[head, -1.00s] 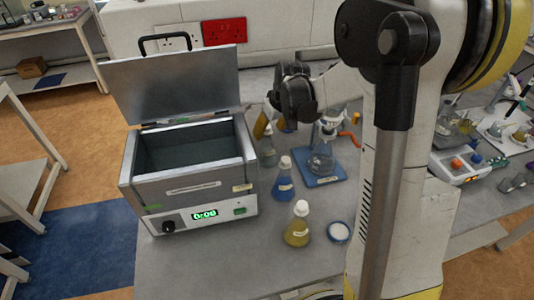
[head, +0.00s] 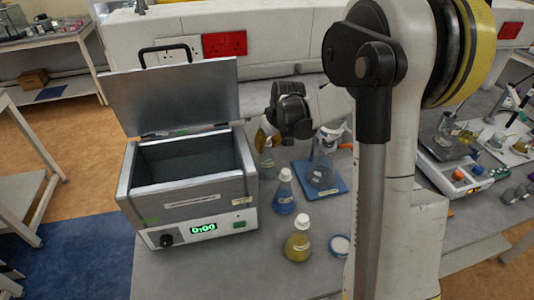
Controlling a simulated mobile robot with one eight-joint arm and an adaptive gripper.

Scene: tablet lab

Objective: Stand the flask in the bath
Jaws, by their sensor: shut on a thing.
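The bath (head: 190,190) is a grey metal box at the left of the bench, with its lid (head: 175,95) raised. Its basin is open, and no flask shows in it. My gripper (head: 288,112) is right of the bath, above the back of the bench. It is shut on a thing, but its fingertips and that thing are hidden. An amber vessel (head: 262,133) shows partly beside it; I cannot tell whether it is held. A grey-green flask (head: 266,160), a blue flask (head: 283,194) and a yellow flask (head: 298,243) stand upright right of the bath.
A white-lidded dish (head: 339,245) lies right of the yellow flask. A blue-based stand (head: 322,182) with glassware is behind it. The raised handle (head: 170,52) tops the lid. Bench in front of the flasks is clear. A white device (head: 455,175) is at right.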

